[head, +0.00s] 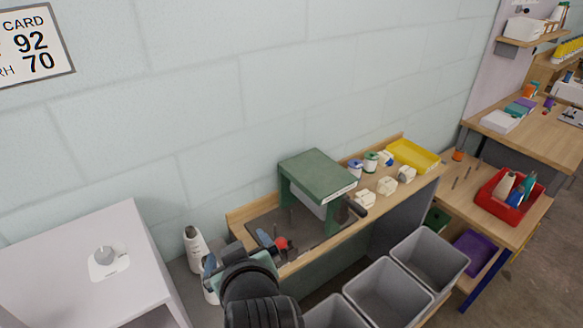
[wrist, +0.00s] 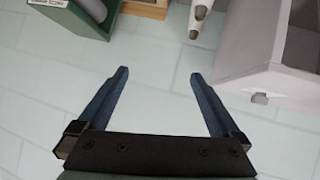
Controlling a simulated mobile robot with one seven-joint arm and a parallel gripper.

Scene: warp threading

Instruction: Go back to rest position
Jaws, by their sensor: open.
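My gripper (head: 238,252) shows in the head view at the lower middle, at the end of my black arm, in front of the bench's left end. In the wrist view its two blue fingers (wrist: 159,75) stand wide apart. Only pale wall shows between them, so it is open and empty. The green machine (head: 318,170) stands on the wooden bench (head: 350,222) to the right of my gripper. A red ball (head: 281,243) is close to the right finger in the head view; whether they touch I cannot tell.
A white cone (head: 194,247) stands just left of my gripper. A grey cabinet (head: 80,245) is further left. Grey bins (head: 388,292) stand in front of the bench. Spools, white blocks (head: 387,186) and a yellow tray (head: 413,155) lie on the bench's right. Open wall is above.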

